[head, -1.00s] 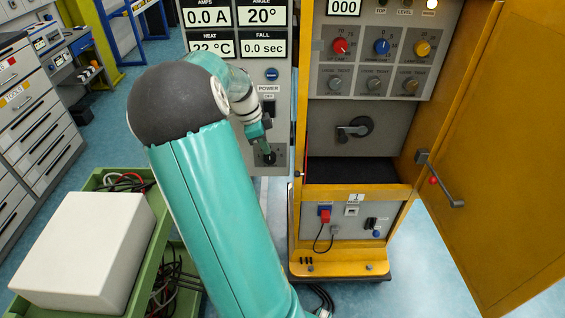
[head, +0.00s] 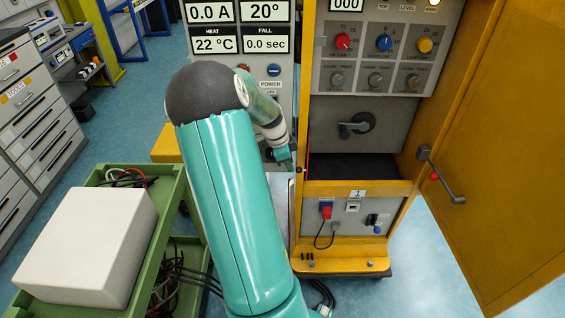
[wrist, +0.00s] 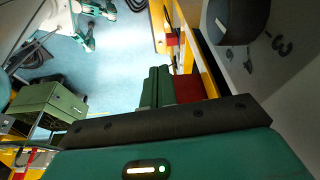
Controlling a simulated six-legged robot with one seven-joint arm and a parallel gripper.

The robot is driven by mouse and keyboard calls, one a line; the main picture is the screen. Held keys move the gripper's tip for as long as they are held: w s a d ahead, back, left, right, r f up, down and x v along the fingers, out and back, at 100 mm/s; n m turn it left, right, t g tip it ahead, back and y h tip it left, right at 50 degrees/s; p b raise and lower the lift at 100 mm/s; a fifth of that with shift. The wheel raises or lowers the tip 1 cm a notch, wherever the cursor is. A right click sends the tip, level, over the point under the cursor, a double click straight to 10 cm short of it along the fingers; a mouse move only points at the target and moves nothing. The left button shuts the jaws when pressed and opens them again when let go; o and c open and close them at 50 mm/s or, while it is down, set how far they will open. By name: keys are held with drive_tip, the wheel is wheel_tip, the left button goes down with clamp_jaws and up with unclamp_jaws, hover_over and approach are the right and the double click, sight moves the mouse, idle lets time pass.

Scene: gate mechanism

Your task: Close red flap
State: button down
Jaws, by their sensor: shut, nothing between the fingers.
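A red panel (wrist: 188,88), which looks like the red flap, shows in the wrist view just right of my fingers, beside the yellow cabinet frame. In the head view only a thin red edge (head: 308,150) shows at the cabinet's left opening, so how far the flap stands open is unclear. My gripper (wrist: 157,86) is shut and empty. In the wrist view its green fingers lie close beside the red panel; contact cannot be told. In the head view my gripper (head: 289,165) is at the left front post of the cabinet, partly behind my wrist.
The yellow cabinet (head: 345,255) has a black crank handle (head: 356,125) inside and a red plug (head: 327,213) below. Its large yellow door (head: 510,150) stands open at right. A green cart (head: 165,240) with a white box (head: 90,240) stands at left. A grey meter panel (head: 240,60) is behind.

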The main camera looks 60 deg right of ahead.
drive_tip(key=shift+s, duration=0.15)
drive_tip(key=shift+s+d+n, duration=0.1)
drive_tip(key=shift+s+n, duration=0.5)
drive_tip(key=shift+s, duration=0.2)
drive_tip(key=s+d+n+t+h, duration=0.2)
drive_tip(key=s+d+n, duration=0.5)
drive_tip(key=s, duration=0.4)
drive_tip(key=s+d+n+t+y, duration=0.1)
drive_tip(key=s+d+n+t, duration=0.2)
drive_tip(key=d+n, duration=0.8)
drive_tip(key=shift+s+d, duration=0.25)
drive_tip(key=shift+d, duration=0.6)
drive_tip(key=shift+d+r, duration=0.1)
